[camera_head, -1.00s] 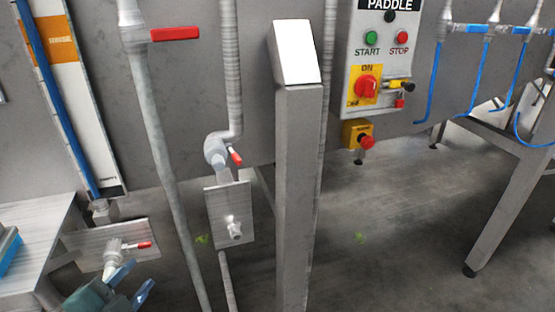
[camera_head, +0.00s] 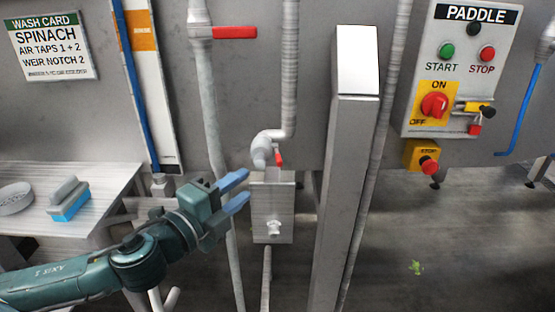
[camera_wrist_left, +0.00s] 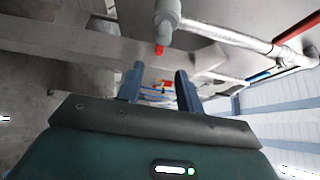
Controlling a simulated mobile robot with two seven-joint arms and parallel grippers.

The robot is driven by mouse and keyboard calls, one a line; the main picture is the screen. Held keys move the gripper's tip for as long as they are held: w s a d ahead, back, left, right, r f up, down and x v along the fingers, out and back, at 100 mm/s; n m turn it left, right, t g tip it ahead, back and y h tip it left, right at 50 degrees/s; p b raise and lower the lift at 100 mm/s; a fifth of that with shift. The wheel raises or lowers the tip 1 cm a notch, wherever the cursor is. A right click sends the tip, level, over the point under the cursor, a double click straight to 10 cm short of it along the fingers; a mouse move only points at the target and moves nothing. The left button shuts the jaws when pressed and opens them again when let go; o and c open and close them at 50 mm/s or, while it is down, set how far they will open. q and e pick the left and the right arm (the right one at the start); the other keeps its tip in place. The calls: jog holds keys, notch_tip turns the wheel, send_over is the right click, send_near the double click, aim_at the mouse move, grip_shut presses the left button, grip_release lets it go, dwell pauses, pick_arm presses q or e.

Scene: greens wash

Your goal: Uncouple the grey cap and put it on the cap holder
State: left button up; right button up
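A grey cap-like fitting (camera_head: 262,152) with a small red lever (camera_head: 279,159) sits at the lower end of a bent grey pipe. I cannot tell cap from coupling clearly. In the left wrist view a grey fitting (camera_wrist_left: 167,14) with a red tip shows above and ahead of the fingers. Below it in the head view is a metal plate (camera_head: 284,205) with a short pale peg (camera_head: 273,227), perhaps the cap holder. My left gripper (camera_head: 240,192) is open and empty, its blue fingers at the plate's left edge, below the fitting. It also shows in the left wrist view (camera_wrist_left: 158,88). My right gripper is out of view.
A grey post (camera_head: 343,190) stands right of the plate, and a vertical pipe (camera_head: 212,130) with a red handle stands left. A steel table (camera_head: 95,190) with a blue-based brush (camera_head: 70,200) is at left. The control panel (camera_head: 460,75) is at right.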

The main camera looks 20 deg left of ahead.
aim_at(278, 156)
pick_arm(q)
jog(key=p+x, duration=0.3)
jog(key=x, duration=0.8)
jog(key=shift+c, duration=0.3)
jog(key=shift+s, duration=0.1)
grip_shut()
